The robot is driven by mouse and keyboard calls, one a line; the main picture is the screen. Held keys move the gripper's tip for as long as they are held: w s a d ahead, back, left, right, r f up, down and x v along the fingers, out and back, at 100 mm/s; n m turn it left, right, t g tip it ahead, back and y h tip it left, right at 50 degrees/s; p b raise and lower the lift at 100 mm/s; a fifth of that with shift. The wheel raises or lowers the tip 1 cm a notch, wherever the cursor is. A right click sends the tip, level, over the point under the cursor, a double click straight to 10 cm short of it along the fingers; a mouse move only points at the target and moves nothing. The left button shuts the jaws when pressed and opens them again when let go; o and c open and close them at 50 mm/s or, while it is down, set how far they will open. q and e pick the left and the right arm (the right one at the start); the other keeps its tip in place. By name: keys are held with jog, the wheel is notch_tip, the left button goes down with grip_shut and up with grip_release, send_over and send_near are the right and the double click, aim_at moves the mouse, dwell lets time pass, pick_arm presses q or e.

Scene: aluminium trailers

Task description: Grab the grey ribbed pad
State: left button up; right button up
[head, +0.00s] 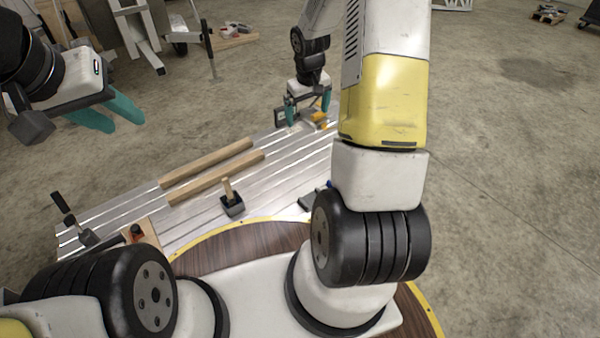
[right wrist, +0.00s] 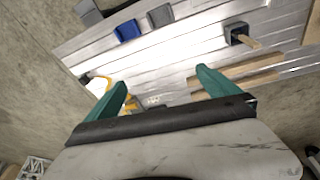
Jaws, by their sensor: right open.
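The grey ribbed pad (right wrist: 160,15) lies on the slatted aluminium trailer bed at the top of the right wrist view, beside a blue block (right wrist: 127,30). In the head view a dark grey piece that looks like the pad (head: 308,201) shows partly behind my right arm. My right gripper (head: 308,108) is open and empty over the far end of the bed, well away from the pad. Its two teal fingers stand apart in the right wrist view (right wrist: 160,88). My left gripper (head: 124,124) is raised at the left, its teal fingers apart and empty.
Two wooden bars (head: 216,177) and a mallet (head: 232,201) lie on the trailer bed (head: 290,160). A yellow object (head: 318,117) is by my right gripper. A dark-handled tool (head: 72,216) is at the near left corner.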

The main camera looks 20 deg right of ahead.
jog(key=g, duration=0.2)
send_over(312, 195)
jog(key=w, duration=0.1)
notch_tip(312, 195, down, 16)
jog(key=shift+n+y, duration=0.3)
jog(key=shift+n, duration=0.5)
jog(key=s+f, duration=0.1)
jog(key=f, duration=0.6)
jog(key=s+f, duration=0.1)
jog(key=f, duration=0.6)
jog(key=s+a+f, duration=0.1)
jog(key=f, duration=0.7)
jog(key=shift+s, duration=0.25)
jog(key=shift+f, duration=0.45)
jog(key=c, duration=1.1)
jog(key=shift+r, duration=0.1)
jog(key=shift+c, duration=0.2)
